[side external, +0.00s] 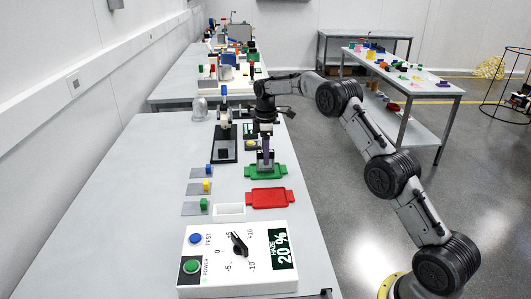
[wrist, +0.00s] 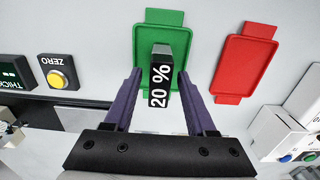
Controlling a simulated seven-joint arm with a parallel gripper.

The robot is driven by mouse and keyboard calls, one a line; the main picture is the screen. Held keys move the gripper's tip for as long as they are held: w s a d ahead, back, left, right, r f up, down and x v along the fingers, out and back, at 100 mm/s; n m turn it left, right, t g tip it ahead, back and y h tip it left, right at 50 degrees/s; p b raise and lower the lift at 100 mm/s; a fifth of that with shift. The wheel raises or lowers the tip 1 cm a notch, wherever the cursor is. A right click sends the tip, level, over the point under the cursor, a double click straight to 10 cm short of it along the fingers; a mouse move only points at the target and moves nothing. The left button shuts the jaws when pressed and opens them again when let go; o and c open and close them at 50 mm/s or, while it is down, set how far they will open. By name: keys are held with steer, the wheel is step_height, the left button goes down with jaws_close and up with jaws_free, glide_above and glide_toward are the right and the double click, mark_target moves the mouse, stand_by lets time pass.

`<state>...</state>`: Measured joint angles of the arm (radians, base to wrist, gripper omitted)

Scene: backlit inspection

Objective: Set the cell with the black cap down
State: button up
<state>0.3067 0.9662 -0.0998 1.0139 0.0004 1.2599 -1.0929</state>
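The cell (wrist: 161,76) is a small upright block with a dark grey end and a black face marked "20 %". It is over the green tray (wrist: 145,28) and appears to stand on it; its base is hidden. In the side view, the cell (side external: 264,158) shows small and dark at the green tray (side external: 281,174). My gripper (wrist: 160,72) has its purple fingers on either side of the cell, with a visible gap at each side. In the side view, my gripper (side external: 265,148) points down over the tray.
The red tray (side external: 269,198) lies beside the green one, nearer the instrument box with a dial (side external: 238,262). A white open box (side external: 229,212) and small blue, yellow and green blocks (side external: 206,186) are to the left. A black stand (side external: 223,145) is close left of my gripper.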

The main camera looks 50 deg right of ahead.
steer(key=shift+r, duration=0.1)
step_height(320, 180, up, 11)
steer(key=s+a+r+m+t, duration=0.35)
steer(key=s+a+r, duration=0.75)
steer(key=s+r, duration=0.4)
steer(key=s+a+f+m, duration=0.1)
steer(key=s+a+f, duration=0.1)
steer(key=s, duration=0.6)
steer(key=s+a+f+m+t, duration=0.1)
steer(key=s+a+f+m, duration=0.1)
steer(key=s+f, duration=0.3)
steer(key=s+a+f+m+t, duration=0.1)
steer(key=s+a+f+m, duration=0.1)
steer(key=s, duration=1)
step_height(320, 180, down, 2)
steer(key=shift+s+a+f, duration=0.1)
steer(key=shift+s+a, duration=0.15)
steer(key=shift+a, duration=0.25)
steer(key=shift+m, duration=0.25)
